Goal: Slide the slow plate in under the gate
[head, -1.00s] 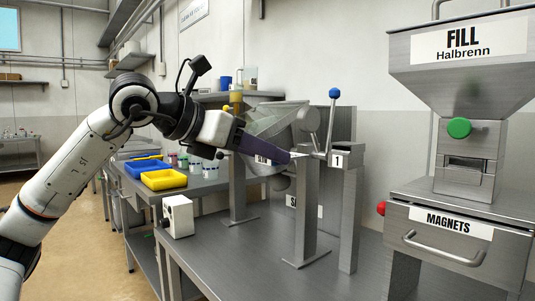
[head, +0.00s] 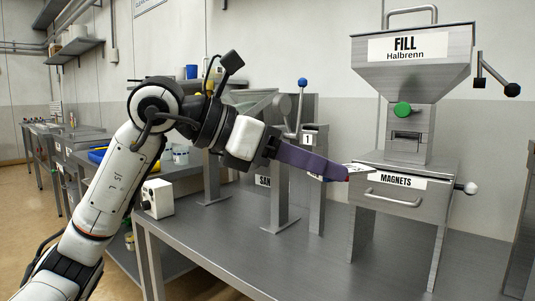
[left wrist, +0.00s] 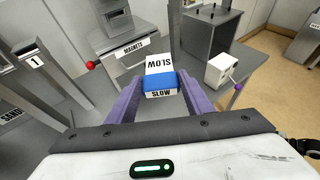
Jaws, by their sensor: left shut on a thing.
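The slow plate (left wrist: 160,72) is a blue and white block marked SLOW, seen clearly in the left wrist view. My left gripper (left wrist: 160,82) is shut on it, one purple finger on each side. In the head view the plate's pale end (head: 358,168) shows just past the fingertips of my left gripper (head: 338,171), left of the FILL machine and in front of its drawer's upper left. The FILL machine (head: 411,79) has a green knob (head: 402,109) with a dark slot (head: 406,136) below it. No part labelled gate shows. My right gripper is not in view.
A drawer marked MAGNETS (head: 400,200) with a bar handle lies below the slot. A stand marked 1 with a blue-knobbed lever (head: 302,83) is left of the machine. A white box (head: 157,198) sits at the bench's left. The front of the bench (head: 300,262) is clear.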

